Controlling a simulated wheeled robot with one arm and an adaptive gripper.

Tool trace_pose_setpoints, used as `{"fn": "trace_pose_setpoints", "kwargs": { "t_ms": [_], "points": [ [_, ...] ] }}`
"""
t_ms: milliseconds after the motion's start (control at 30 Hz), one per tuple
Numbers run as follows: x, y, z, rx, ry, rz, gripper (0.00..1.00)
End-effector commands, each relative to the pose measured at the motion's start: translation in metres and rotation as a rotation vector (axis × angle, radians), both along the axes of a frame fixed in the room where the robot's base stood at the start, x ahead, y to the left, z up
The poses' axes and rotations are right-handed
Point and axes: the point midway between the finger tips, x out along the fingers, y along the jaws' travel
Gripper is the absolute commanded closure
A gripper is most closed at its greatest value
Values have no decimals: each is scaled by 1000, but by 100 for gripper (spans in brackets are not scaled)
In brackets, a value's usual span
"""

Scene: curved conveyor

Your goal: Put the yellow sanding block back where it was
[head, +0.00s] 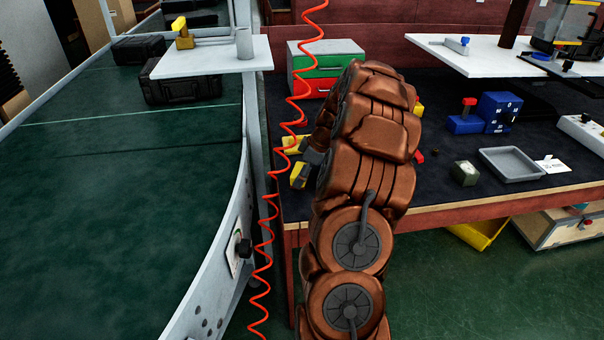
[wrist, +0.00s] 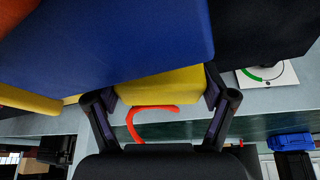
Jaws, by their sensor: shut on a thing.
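The yellow sanding block shows in the wrist view (wrist: 160,86) between the two dark fingers of my gripper (wrist: 161,92), which is shut on it. In the head view a yellow piece (head: 298,175), which looks like the same block, shows at my gripper (head: 307,166), left of my copper-coloured arm and near the left edge of the dark workbench. My arm hides part of the gripper and of the bench behind it. I cannot tell whether the block touches anything below it.
The green conveyor (head: 120,220) curves past on the left with black cases (head: 185,90). A red coiled hose (head: 268,210) hangs between conveyor and bench (head: 450,190). A drawer box (head: 325,50), grey tray (head: 512,163) and blue block (head: 499,112) stand on the bench. A large blue surface (wrist: 120,40) looms in the wrist view.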

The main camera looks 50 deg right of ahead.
Motion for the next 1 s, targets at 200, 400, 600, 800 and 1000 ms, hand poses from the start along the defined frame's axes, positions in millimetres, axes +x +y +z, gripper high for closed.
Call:
{"fn": "trace_pose_setpoints", "kwargs": {
  "t_ms": [200,400,600,800,1000],
  "points": [
    [0,0,-2,0,0,0,8],
    [0,0,-2,0,0,0,0],
    [0,0,-2,0,0,0,0],
    [-3,-2,8,-1,-2,0,0],
    [-15,-10,42,-5,-3,0,0]
  ]
}}
